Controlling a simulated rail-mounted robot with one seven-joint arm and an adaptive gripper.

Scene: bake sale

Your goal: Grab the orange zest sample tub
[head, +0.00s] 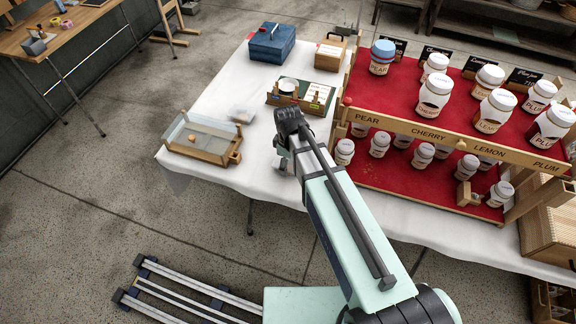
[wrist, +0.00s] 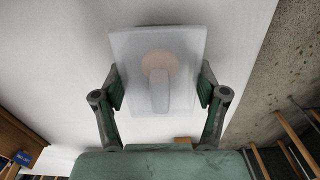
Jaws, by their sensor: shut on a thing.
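My gripper (wrist: 161,90) is shut on a small translucent tub (wrist: 188,45), with one finger against each side. The tub has a pale rectangular top, a round peach-orange patch and a pale tab over its middle. No writing on it can be read. In the head view my gripper (head: 281,161) is over the white-clothed table (head: 218,97), and I cannot make out the held tub there. White cloth lies behind the tub in the wrist view; the gap between them is unclear.
A clear-sided wooden tray (head: 197,153) stands at the table's left corner, with a small pale translucent box (head: 242,115) behind it. A scale-like stand (head: 318,101) and a blue box (head: 271,44) are farther back. The red jar display (head: 400,170) is close on the right.

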